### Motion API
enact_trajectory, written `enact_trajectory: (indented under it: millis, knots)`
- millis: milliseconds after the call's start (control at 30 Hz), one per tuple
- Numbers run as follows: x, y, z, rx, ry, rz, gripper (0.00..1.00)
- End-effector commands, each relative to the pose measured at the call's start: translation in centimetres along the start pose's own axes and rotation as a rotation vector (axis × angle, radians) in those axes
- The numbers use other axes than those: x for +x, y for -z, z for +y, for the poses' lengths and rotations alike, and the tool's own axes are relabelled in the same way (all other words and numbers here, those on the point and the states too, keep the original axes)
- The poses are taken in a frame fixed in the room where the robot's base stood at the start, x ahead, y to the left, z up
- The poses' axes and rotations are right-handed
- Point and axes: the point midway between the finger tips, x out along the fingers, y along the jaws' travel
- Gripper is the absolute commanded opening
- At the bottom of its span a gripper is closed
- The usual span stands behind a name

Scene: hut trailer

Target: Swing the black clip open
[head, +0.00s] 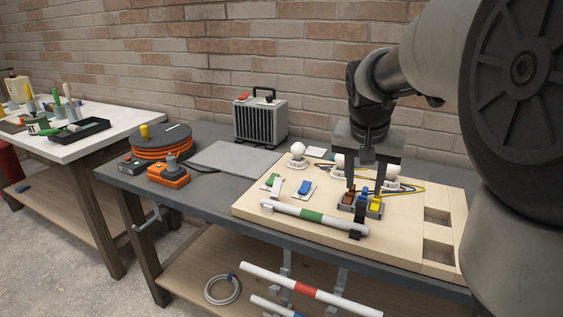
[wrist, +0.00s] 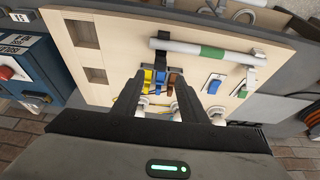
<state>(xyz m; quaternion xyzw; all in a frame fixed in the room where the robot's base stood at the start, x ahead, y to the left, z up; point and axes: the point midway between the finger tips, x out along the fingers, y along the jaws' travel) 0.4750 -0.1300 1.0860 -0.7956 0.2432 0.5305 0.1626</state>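The black clip (head: 357,229) is at the right end of a white tube with a green band (head: 312,216) on the wooden board (head: 410,245). In the wrist view the clip (wrist: 162,57) shows as a dark shape at the tube's left end, partly hard to make out. It appears closed around the tube. My gripper (head: 364,190) is open and empty, pointing down just behind the clip, over a connector block with brown, blue and yellow levers (head: 376,204). In the wrist view my gripper (wrist: 157,90) has its fingers spread either side of these levers.
White bulbs (head: 297,150) and coloured wires (head: 410,188) lie behind the block. A blue switch (head: 304,188) and a green one (head: 272,181) are to the left. Two recesses (head: 437,216) are at the right. A heater (head: 260,120) stands behind.

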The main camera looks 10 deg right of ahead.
Motion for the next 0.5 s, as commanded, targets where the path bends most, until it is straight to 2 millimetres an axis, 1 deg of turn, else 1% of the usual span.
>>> enact_trajectory:
  millis: [33,200,333,500]
  knots:
    - [1.4,-0.2,0.1,0.0,-0.002,-0.004,0.39]
    - [4.3,-0.1,0.1,0.001,-0.002,-0.004,0.39]
    - [5.7,-0.1,0.1,0.001,-0.002,-0.003,0.39]
    - [6.4,0.0,0.1,0.001,-0.001,-0.002,0.39]
